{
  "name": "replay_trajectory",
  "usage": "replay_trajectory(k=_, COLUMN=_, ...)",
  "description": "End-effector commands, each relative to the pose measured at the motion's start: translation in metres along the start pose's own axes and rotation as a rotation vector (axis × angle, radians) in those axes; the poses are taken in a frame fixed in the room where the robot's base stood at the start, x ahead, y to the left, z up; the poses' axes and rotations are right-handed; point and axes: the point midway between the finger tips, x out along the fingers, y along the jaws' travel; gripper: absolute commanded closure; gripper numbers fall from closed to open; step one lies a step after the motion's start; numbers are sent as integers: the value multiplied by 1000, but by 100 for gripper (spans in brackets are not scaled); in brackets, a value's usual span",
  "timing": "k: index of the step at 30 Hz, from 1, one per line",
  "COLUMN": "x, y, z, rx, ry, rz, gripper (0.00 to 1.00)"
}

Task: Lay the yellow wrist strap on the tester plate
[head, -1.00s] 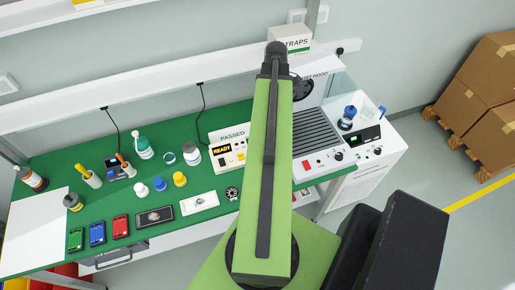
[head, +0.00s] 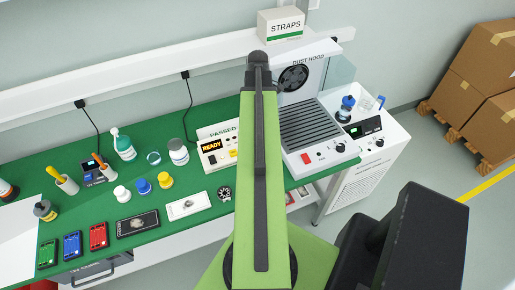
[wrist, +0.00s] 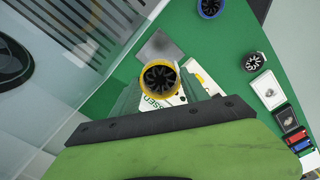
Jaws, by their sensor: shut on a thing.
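The yellow wrist strap (wrist: 144,80), a yellow ring with a black inside, is in the wrist view at the tips of my gripper (wrist: 160,90), which is shut on it. A flat grey square (wrist: 155,45), which looks like the tester plate, lies on the green bench just beyond the strap in that view. The strap seems to be above the bench, apart from the plate; the height is hard to judge. The tester (head: 211,148) with its lit READY display and PASSED sign is partly behind my arm in the head view. My gripper and the strap are hidden there.
A dust hood unit (head: 318,135) with a slatted top stands right of my arm. A blue ring (wrist: 210,7) and a black-centred ring (wrist: 255,62) lie on the bench. Phones, caps and bottles (head: 124,146) crowd the left.

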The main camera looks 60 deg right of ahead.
Motion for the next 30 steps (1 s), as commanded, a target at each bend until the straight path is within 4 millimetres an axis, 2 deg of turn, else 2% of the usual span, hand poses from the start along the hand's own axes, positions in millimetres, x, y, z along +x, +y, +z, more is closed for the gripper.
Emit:
replay_trajectory(k=1, x=18, y=0, z=0, rx=-1, ry=0, rz=0, gripper=87)
replay_trajectory(k=19, x=110, y=0, z=-1, rx=-2, ry=0, rz=0, gripper=87)
replay_trajectory(k=22, x=120, y=0, z=-1, rx=-2, ry=0, rz=0, gripper=87)
replay_trajectory(k=28, x=121, y=0, z=-1, rx=-2, ry=0, rz=0, gripper=87)
replay_trajectory(k=30, x=128, y=0, z=-1, rx=-3, ry=0, rz=0, gripper=87)
